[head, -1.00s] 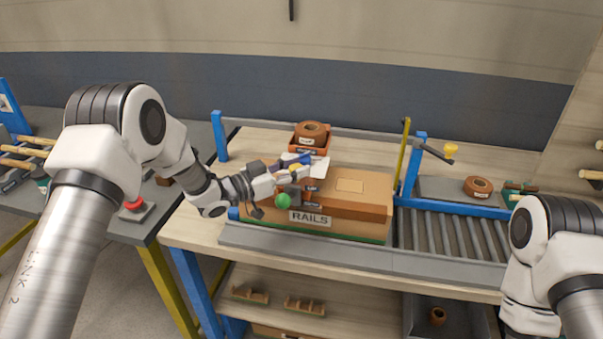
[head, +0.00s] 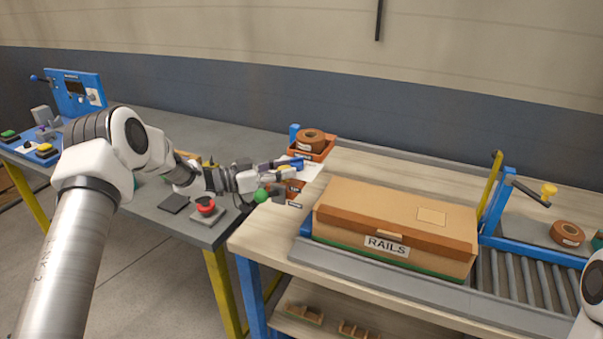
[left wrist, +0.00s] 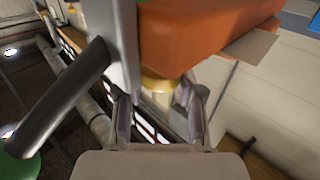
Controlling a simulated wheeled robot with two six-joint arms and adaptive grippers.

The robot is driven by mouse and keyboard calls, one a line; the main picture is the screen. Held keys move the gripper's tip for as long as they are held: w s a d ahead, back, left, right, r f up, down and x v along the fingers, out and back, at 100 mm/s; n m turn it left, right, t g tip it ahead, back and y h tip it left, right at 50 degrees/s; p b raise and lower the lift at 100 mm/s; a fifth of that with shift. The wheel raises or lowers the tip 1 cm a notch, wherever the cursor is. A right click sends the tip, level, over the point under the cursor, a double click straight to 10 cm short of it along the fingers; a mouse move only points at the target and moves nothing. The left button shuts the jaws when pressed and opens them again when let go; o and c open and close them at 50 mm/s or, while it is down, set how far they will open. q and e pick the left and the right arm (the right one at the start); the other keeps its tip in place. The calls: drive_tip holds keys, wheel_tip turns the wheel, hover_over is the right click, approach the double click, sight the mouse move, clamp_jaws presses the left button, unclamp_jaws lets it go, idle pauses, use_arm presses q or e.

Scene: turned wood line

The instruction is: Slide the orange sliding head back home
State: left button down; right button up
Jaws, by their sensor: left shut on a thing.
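The orange sliding head (head: 318,155) is at the left end of the rail (head: 420,162), left of the carton, with a brown tape roll (head: 310,139) on top. In the left wrist view its orange body (left wrist: 200,35) fills the upper part. My left gripper (head: 290,171) reaches it from the left. In the left wrist view the gripper (left wrist: 160,103) is shut on a pale handle with a yellow collar (left wrist: 158,83) below the orange body. A dark lever (left wrist: 70,95) with a green ball (head: 263,195) sits beside it. The fingers hide part of the handle. My right gripper is out of view.
A closed carton (head: 385,215) labelled RAILS lies on the wooden-topped bench. A roller conveyor (head: 525,282) and a blue frame with a yellow-knobbed crank (head: 549,190) are to its right. A grey table with a red button (head: 205,204) stands to the left.

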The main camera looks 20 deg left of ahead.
use_arm(q)
drive_tip(key=shift+w+a+r, duration=0.1)
drive_tip(key=shift+a+r, duration=0.1)
drive_tip(key=shift+a, duration=0.65)
drive_tip(key=c, duration=0.7)
unclamp_jaws()
drive_tip(key=shift+w, duration=0.1)
drive_tip(key=shift+w+f, duration=0.15)
drive_tip(key=shift+f, duration=0.1)
drive_tip(key=v, duration=1.2)
drive_tip(key=shift+d, duration=0.1)
